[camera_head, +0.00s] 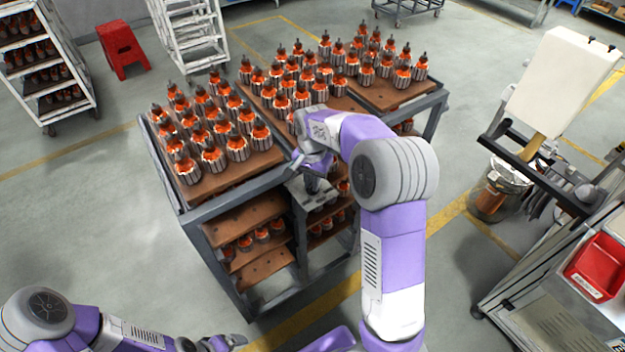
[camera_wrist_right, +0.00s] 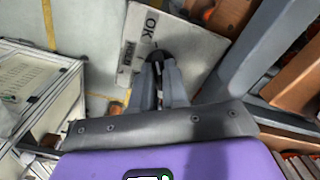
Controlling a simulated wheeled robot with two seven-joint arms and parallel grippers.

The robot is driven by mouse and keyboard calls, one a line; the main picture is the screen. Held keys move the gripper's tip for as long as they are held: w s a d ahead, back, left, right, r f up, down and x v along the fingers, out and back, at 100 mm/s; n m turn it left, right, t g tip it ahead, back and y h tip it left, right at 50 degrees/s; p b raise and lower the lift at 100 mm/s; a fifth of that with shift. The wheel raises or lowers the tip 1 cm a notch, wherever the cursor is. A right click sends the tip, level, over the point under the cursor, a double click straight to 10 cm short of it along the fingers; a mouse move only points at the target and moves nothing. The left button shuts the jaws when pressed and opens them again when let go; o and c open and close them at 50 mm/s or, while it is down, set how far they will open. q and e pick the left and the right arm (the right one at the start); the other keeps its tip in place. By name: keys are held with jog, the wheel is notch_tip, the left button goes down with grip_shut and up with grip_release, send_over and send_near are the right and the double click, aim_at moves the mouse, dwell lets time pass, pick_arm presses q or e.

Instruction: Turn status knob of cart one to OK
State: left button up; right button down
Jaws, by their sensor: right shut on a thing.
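The cart (camera_head: 197,211) stands in the middle of the head view, with armatures on its top boards and lower shelves. A pale status plate is fixed on its front side; in the right wrist view the plate (camera_wrist_right: 178,38) shows the letters OK and a second label. A dark round knob (camera_wrist_right: 157,56) sits on the plate. My right gripper (camera_wrist_right: 162,75) is shut on the knob, which its fingers partly cover. In the head view my right gripper (camera_head: 316,178) is at the plate, partly hidden by my arm. My left gripper (camera_head: 222,343) is low at the bottom edge, its fingers unclear.
A red stool (camera_head: 123,50) and shelf racks stand at the back left. The floor left of the cart is clear.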

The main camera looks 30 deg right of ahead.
jog(key=shift+r, duration=0.1)
dwell(0.3)
jog(key=c, duration=1.1)
grip_release()
jog(key=shift+c, duration=0.2)
notch_tip(320, 180, up, 8)
jog(key=shift+f, duration=0.25)
